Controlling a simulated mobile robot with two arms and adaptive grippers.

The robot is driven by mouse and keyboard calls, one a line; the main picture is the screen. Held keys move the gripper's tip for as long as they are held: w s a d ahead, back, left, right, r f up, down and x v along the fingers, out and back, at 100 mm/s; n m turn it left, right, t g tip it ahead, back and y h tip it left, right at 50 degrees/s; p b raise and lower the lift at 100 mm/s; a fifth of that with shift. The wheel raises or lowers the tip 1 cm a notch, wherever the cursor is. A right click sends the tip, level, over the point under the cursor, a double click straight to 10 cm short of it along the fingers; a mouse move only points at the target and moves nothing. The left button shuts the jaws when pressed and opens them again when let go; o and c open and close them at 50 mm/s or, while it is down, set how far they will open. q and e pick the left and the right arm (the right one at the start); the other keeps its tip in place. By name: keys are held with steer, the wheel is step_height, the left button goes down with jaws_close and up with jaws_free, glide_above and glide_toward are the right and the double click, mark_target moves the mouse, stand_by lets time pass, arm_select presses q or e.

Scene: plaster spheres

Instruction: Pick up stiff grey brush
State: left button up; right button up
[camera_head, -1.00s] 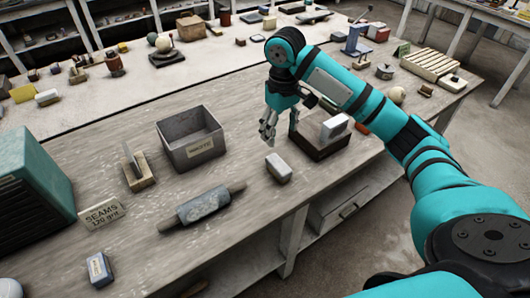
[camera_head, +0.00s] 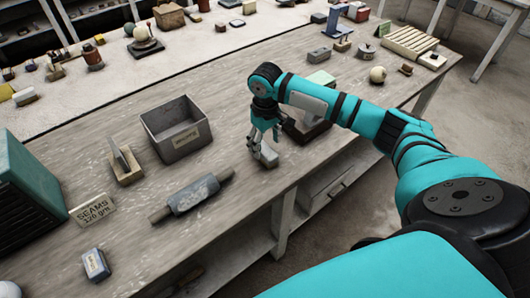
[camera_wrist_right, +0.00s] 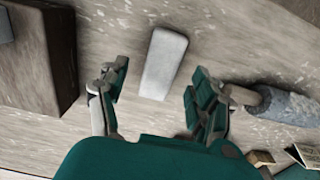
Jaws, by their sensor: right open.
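A small grey block, which I take for the stiff grey brush (camera_head: 269,161), lies on the workbench near its front edge. It shows whole in the right wrist view as a pale, oblong block (camera_wrist_right: 162,65). My right gripper (camera_head: 263,148) is just above it with fingers pointing down and partly covers it. In the right wrist view the right gripper's fingers (camera_wrist_right: 155,88) are apart, with the block between and slightly beyond them and bare bench on both sides. Bristles cannot be made out. My left gripper is not in view.
A grey roller (camera_head: 193,194) lies left of the block, and a dark brown holder (camera_head: 302,132) stands close to its right. A grey bin (camera_head: 160,121) stands farther back. A small blue-grey block (camera_head: 95,264) lies at the front left. The bench between the bin and gripper is bare.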

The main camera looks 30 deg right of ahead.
mark_target(265, 149)
step_height(265, 149, down, 4)
steer(key=shift+w+r+p, duration=0.1)
steer(key=shift+p, duration=0.25)
steer(key=shift+f, duration=0.3)
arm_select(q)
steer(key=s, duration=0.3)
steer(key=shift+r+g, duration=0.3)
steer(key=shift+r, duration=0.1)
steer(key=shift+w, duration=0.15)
arm_select(e)
steer(key=shift+c, duration=0.5)
steer(key=c, duration=0.7)
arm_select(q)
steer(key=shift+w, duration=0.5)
arm_select(e)
steer(key=c, duration=0.5)
steer(key=shift+r, duration=0.1)
